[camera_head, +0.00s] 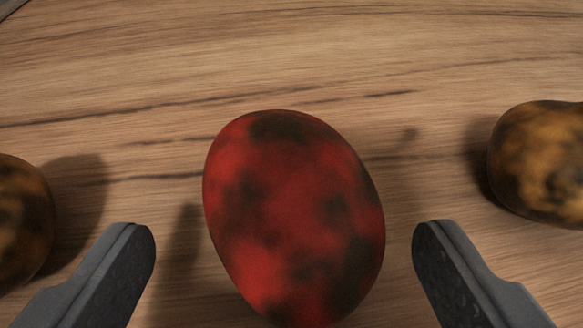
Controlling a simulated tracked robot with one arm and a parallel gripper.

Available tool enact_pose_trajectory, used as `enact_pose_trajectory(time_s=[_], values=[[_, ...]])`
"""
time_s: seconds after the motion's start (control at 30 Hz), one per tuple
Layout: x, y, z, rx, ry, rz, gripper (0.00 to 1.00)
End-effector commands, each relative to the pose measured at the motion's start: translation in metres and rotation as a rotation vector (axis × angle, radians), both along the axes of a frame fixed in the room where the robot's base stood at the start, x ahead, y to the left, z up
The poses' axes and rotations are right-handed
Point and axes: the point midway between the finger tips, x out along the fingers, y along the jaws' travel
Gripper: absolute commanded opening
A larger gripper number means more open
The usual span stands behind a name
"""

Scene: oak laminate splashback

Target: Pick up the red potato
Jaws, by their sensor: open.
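The red potato (290,215) is oval, red with dark blotches, and lies on the wood-grain surface in the middle of the view. Its lower end reaches the bottom edge of the picture. My gripper (284,248) is open, with one grey finger to the left of the potato and one to the right. A gap shows between each finger and the potato. I see no contact.
A brown-yellow potato (545,163) lies at the right edge, beyond the right finger. Another brownish potato (20,222) is cut off at the left edge, close to the left finger. The wood surface (300,50) behind the red potato is clear.

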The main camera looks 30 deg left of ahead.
Motion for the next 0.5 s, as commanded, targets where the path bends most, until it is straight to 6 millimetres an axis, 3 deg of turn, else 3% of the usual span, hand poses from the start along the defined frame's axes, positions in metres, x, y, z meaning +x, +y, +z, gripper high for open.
enact_pose_trajectory(time_s=[0.2,0.5], values=[[0.024,0.009,-0.008,-0.002,-0.001,0.000,0.79],[0.037,0.016,-0.015,-0.001,-0.001,-0.001,0.79]])
